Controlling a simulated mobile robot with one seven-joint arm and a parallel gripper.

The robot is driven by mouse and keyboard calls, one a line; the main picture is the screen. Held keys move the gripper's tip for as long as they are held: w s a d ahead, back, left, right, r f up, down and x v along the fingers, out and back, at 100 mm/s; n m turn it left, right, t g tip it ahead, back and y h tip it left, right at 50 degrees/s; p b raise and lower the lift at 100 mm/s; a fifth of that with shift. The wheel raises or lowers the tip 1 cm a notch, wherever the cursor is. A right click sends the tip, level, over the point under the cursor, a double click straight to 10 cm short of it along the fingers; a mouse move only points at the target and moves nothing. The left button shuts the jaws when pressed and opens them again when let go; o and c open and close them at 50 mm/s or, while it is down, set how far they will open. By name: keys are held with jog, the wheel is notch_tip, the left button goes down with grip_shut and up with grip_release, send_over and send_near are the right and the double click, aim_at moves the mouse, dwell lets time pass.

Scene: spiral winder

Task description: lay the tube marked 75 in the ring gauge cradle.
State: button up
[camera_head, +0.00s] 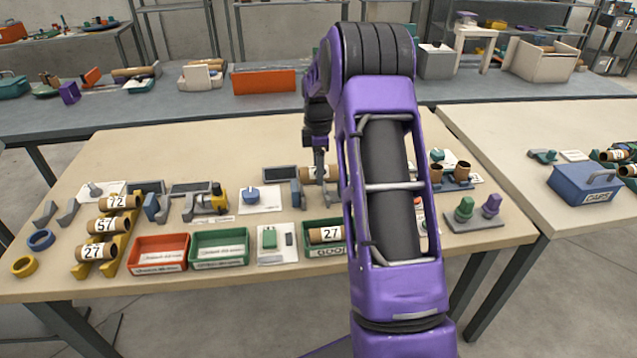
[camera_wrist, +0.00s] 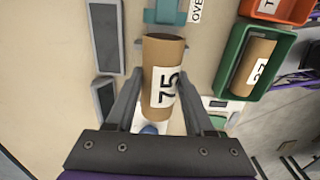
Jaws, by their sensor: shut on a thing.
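The brown cardboard tube marked 75 (camera_wrist: 163,60) lies between the two dark fingers of my gripper (camera_wrist: 163,77) in the wrist view. The gripper is shut on it around its middle. In the head view part of the tube (camera_head: 328,174) shows beside my gripper (camera_head: 319,173), over the back middle of the near table; my arm hides the rest. A teal fixture (camera_wrist: 165,12) stands just beyond the tube's open end, beside a label starting "OVE". I cannot tell whether it is the ring gauge cradle, or whether the tube touches anything.
A green bin marked GOOD (camera_head: 325,252) holds a tube marked 27 (camera_head: 326,234). A red bin (camera_head: 158,254) and another green bin (camera_head: 219,249) stand left of it. A yellow rack (camera_head: 82,270) holds tubes marked 72, 57 and 27. Dark panels (camera_wrist: 105,35) lie beside the held tube.

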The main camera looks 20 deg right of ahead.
jog(key=shift+f, duration=1.9)
jog(key=shift+f+b, duration=0.4)
jog(key=shift+f, duration=0.25)
jog(key=o, duration=1.3)
jog(key=shift+r, duration=0.1)
notch_tip(320, 180, up, 13)
jog(key=shift+r+p, duration=0.1)
jog(key=shift+p, duration=0.7)
